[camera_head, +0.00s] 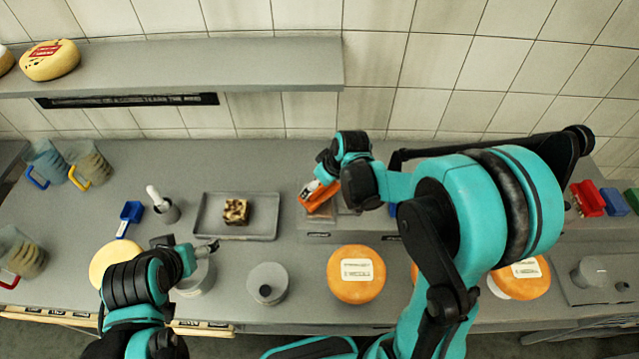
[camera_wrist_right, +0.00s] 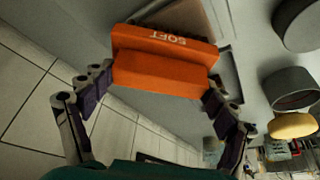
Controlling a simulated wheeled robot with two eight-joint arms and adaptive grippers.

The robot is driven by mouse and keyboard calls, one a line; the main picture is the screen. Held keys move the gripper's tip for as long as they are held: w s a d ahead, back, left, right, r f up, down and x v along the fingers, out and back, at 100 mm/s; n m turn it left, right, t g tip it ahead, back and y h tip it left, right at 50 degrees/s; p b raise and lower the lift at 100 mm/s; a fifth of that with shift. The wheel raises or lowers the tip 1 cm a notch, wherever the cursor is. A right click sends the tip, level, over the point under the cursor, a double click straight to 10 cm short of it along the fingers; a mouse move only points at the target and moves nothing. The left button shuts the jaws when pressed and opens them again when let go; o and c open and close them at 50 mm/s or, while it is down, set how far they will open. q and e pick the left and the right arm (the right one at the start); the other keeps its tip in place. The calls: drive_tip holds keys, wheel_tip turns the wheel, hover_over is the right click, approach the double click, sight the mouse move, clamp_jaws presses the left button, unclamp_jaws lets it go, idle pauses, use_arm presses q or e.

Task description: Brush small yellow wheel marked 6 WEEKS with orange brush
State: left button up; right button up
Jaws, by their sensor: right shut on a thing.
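The orange brush (camera_head: 318,195), with SOFT printed on its side, is between the fingers of my right gripper (camera_head: 328,178). In the right wrist view the brush (camera_wrist_right: 160,68) spans the fingers of the gripper (camera_wrist_right: 155,95), beside a flat tray-like surface. A plain yellow wheel (camera_head: 103,259) lies at the left front of the counter, partly hidden by my left arm; no 6 WEEKS mark is readable on it. My left gripper (camera_head: 208,249) is just right of it, over a grey round container (camera_head: 198,280); its finger opening is unclear.
Orange wheels with white labels (camera_head: 356,274) (camera_head: 520,278) stand along the front. A shelf (camera_head: 200,65) runs behind.

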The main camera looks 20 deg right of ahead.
drive_tip(key=shift+r+p, duration=2.55)
drive_tip(key=shift+r, duration=1)
drive_tip(key=shift+f, duration=0.1)
